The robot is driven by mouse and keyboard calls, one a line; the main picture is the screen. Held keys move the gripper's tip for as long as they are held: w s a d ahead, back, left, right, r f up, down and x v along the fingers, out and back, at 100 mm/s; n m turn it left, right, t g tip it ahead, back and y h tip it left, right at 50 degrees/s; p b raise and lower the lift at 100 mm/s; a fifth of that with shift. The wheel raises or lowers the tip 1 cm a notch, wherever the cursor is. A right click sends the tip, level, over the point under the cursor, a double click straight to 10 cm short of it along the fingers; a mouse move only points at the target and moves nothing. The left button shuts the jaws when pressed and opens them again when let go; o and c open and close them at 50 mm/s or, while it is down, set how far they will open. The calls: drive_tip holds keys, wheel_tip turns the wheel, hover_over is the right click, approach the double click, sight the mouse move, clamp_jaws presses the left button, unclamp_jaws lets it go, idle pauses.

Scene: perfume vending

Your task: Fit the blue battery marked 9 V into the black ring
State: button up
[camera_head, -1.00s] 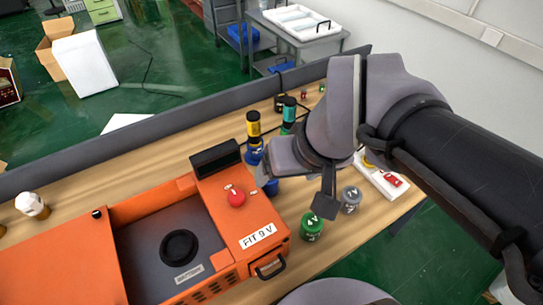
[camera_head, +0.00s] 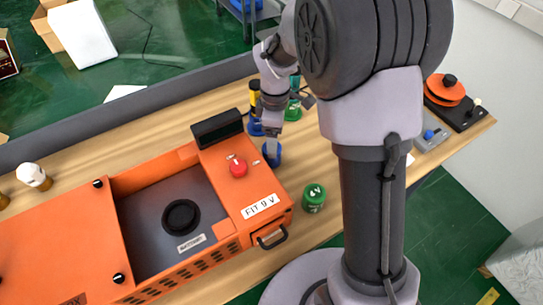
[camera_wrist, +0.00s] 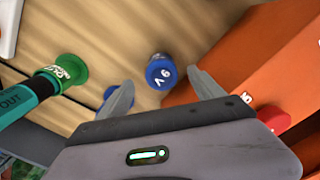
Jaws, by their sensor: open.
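The blue battery marked 9 V (camera_head: 271,153) stands upright on the wooden table, just right of the orange machine. In the wrist view its blue top (camera_wrist: 160,76) with the 9 V marking shows between and slightly beyond my fingertips. My gripper (camera_head: 272,138) is open and empty, above the battery. The black ring (camera_head: 181,217) lies on the grey floor of the orange machine's recess, behind the BATTERY label.
The orange machine (camera_head: 262,188) carries a FIT 9 V label and a red knob (camera_head: 238,168) close to the battery. A green battery (camera_head: 313,198) stands to the right. A yellow and black cylinder (camera_head: 256,98) and green things stand behind. My arm hides the table's middle right.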

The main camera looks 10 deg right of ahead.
sight(273, 163)
drive_tip(key=f+b, duration=0.1)
drive_tip(key=f, duration=0.1)
drive_tip(key=f+b, duration=0.2)
drive_tip(key=f, duration=0.1)
drive_tip(key=shift+w+a+f, duration=0.1)
drive_tip(key=shift+a+f, duration=0.2)
drive_tip(key=shift+a, duration=0.05)
drive_tip(key=shift+r, duration=0.15)
drive_tip(key=shift+c, duration=1.1)
clamp_jaws()
